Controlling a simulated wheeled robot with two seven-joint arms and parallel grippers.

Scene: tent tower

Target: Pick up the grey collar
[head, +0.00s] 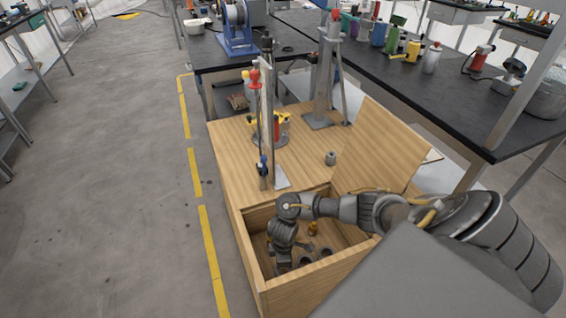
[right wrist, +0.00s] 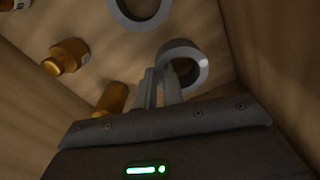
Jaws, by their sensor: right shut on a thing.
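A grey collar (right wrist: 178,46), a short open ring, shows in the right wrist view at the fingertips. My right gripper (right wrist: 161,82) is shut on the collar's wall, with one finger at the ring's opening and the other outside it. In the head view my right gripper (head: 277,266) points down inside the open wooden bin, and the held collar is hard to make out there. I cannot tell whether the collar touches the bin floor. My left gripper is not in view.
Another grey ring (right wrist: 157,16) and amber bottles (right wrist: 68,56) lie in the bin. The bin's walls (head: 252,262) stand close around my gripper. A raised wooden lid (head: 385,148) stands behind. A small grey cylinder (head: 330,159) and a pole stand on the wooden top (head: 225,150).

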